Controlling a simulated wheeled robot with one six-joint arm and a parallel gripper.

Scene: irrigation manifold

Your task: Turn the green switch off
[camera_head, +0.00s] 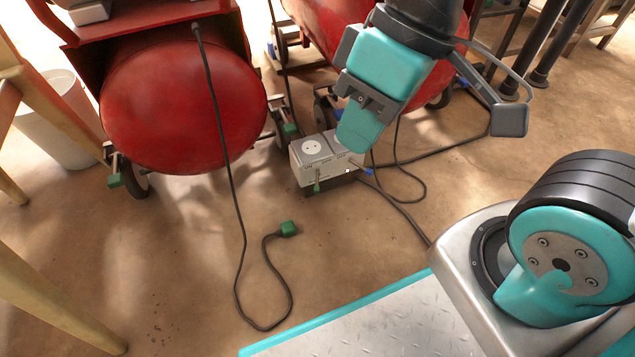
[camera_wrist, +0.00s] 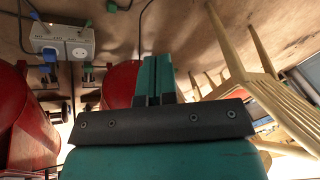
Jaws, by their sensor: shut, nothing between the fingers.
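The green switch (camera_head: 317,186) is a small lever with a green tip on the near side of a grey outlet box (camera_head: 312,149). Its tip points down toward the floor in the head view. It also shows in the wrist view (camera_wrist: 88,22), at the upper left. A second lever with a blue tip (camera_head: 368,171) is at the box's right end. My gripper (camera_head: 355,143) is shut and empty. In the head view it overlaps the box's right part. In the wrist view its fingers (camera_wrist: 153,70) are apart from the box and the green switch.
Red tanks (camera_head: 185,105) on wheeled frames stand behind the box. A black cable with a green plug (camera_head: 288,229) lies on the floor in front. More cables run right of the box. A white bucket (camera_head: 60,120) and wooden legs are at left.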

